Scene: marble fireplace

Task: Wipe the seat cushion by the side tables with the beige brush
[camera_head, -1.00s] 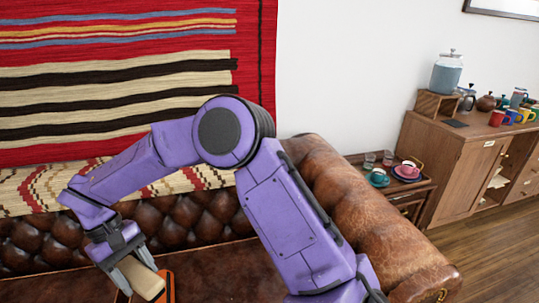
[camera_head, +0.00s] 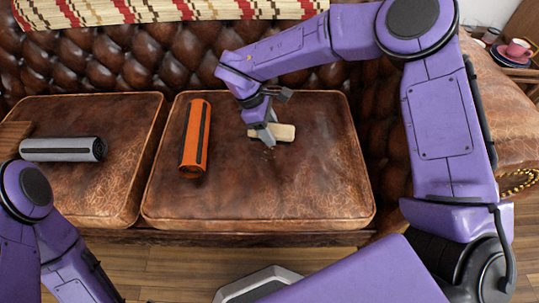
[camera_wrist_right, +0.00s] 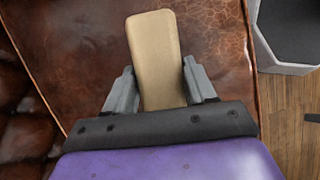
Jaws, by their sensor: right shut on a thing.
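The beige brush (camera_head: 284,132) is in my right gripper (camera_head: 266,135), which is shut on it. The brush is at the right-hand brown leather seat cushion (camera_head: 300,190), right of its middle; I cannot tell whether it touches. In the right wrist view the brush (camera_wrist_right: 155,60) sticks out between the two fingers of the right gripper (camera_wrist_right: 160,92), over the leather. A few small dark specks (camera_head: 268,150) lie on the cushion near the fingertips. The side table (camera_head: 505,58) shows only partly at the upper right. My left arm shows at the lower left, but its gripper is not visible.
An orange cylinder (camera_head: 194,140) lies on the same cushion, left of the brush. A grey cylinder (camera_head: 62,149) lies on the left cushion (camera_head: 120,190). The tufted backrest (camera_head: 150,55) rises behind. A pink cup (camera_head: 517,49) stands at the upper right. The cushion's front is clear.

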